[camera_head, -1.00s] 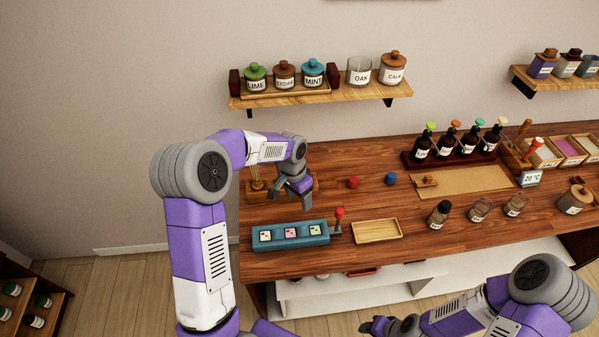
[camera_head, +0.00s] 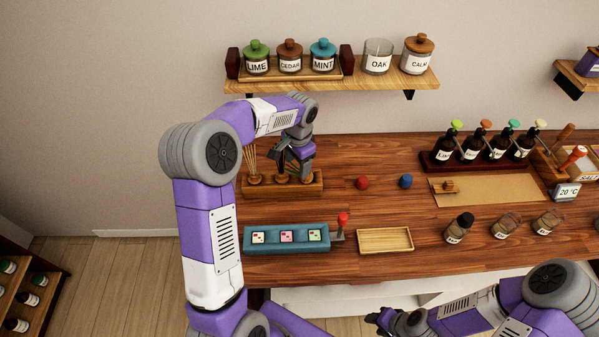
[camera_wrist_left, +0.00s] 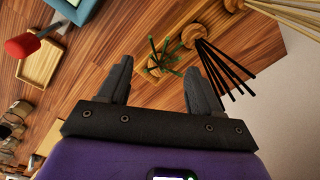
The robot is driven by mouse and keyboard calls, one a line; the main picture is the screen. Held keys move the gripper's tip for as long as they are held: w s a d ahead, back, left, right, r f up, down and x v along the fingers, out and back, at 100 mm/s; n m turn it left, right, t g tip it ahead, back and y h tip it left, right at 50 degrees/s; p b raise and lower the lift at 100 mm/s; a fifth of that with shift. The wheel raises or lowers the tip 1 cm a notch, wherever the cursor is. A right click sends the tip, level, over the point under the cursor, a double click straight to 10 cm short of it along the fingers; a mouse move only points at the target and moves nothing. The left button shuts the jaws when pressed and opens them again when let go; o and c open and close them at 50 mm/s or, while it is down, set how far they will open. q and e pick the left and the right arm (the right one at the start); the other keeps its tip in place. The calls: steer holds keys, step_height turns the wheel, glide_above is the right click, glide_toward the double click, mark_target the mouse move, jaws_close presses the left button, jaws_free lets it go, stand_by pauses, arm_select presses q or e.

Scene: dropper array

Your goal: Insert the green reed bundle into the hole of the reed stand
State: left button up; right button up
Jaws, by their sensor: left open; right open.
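The wooden reed stand (camera_head: 263,190) lies at the back left of the table, with several round seats in a row. My left gripper (camera_head: 293,170) is open over its right half, pointing down. In the left wrist view the green reed bundle (camera_wrist_left: 165,52) shows between the open fingers (camera_wrist_left: 160,66), apparently beyond their tips. Its lower end is near a round wooden seat; I cannot tell whether it is in a hole. Black reeds (camera_wrist_left: 228,68) and pale reeds (camera_wrist_left: 285,15) rise from other seats. My right gripper (camera_head: 377,320) is open and empty, low in front of the table.
A teal block (camera_head: 286,247) with several tiles, a red-knobbed lever (camera_head: 343,220) and an empty wooden tray (camera_head: 385,240) lie in front of the stand. A red ball (camera_head: 362,183) and a blue ball (camera_head: 405,181) lie to its right. A shelf with jars (camera_head: 378,57) hangs above.

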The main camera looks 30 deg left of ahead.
arm_select(q)
steer(key=shift+a+f, duration=0.1)
steer(key=shift+f, duration=1.35)
steer(key=c, duration=1.1)
steer(key=shift+r, duration=0.15)
